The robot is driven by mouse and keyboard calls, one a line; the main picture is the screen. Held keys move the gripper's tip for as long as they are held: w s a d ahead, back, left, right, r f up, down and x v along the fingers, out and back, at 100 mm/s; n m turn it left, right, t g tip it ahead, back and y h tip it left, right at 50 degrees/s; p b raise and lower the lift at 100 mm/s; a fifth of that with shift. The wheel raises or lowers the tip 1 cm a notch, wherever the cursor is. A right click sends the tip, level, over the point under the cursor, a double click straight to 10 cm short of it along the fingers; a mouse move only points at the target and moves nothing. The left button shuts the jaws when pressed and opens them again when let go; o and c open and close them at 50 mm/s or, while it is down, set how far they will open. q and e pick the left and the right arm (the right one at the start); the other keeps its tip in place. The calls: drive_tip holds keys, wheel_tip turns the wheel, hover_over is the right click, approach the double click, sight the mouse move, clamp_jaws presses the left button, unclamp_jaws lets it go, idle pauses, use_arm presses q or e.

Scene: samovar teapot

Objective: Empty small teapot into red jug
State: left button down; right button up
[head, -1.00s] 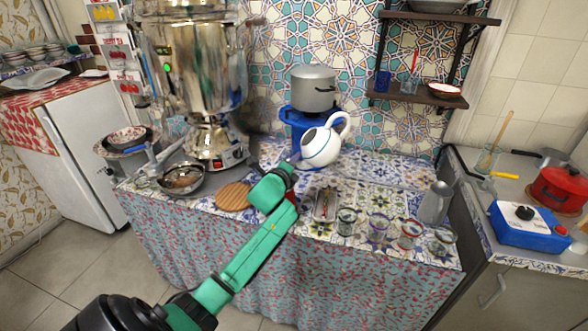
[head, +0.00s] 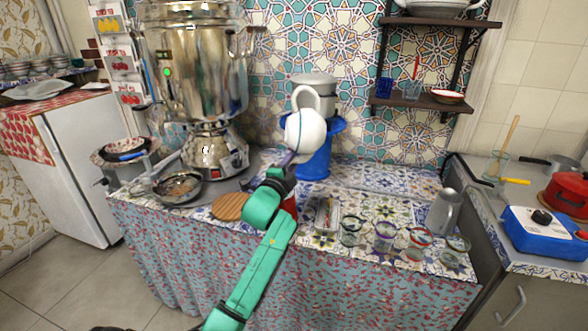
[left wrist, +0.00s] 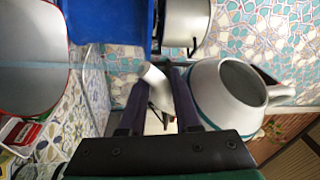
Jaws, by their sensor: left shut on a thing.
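The small white teapot (head: 305,138) is held up in front of the blue stand, tipped, with its looped handle at the top. It also shows in the left wrist view (left wrist: 228,92), with its round opening towards the right. My left gripper (head: 290,160) is shut on it from below left. A white part of it lies between the fingers (left wrist: 158,88); I cannot tell which part. A red vessel, likely the red jug (head: 290,204), stands on the counter, mostly hidden behind my left arm. A wide red-rimmed vessel (left wrist: 35,60) fills the left of the wrist view. My right gripper is out of view.
A big samovar (head: 200,70) stands at the left, with a pan (head: 178,188) and a round wooden board (head: 230,206) before it. A blue stand (head: 318,160) bears a grey pot. Several glasses (head: 384,236) and a grey pitcher (head: 443,212) line the right front.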

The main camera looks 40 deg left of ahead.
use_arm(q)
drive_tip(key=shift+s+a+r+n+t+y+b, duration=0.1)
drive_tip(key=shift+n+t+y+b, duration=0.15)
drive_tip(key=shift+n+b, duration=0.35)
drive_tip(key=shift+s+a+r+n+t+y+b, duration=0.1)
drive_tip(key=shift+n+t+y+b, duration=0.15)
drive_tip(key=shift+n+b, duration=0.3)
drive_tip(key=shift+r+n, duration=0.2)
drive_tip(key=shift+n, duration=0.25)
idle(1.9)
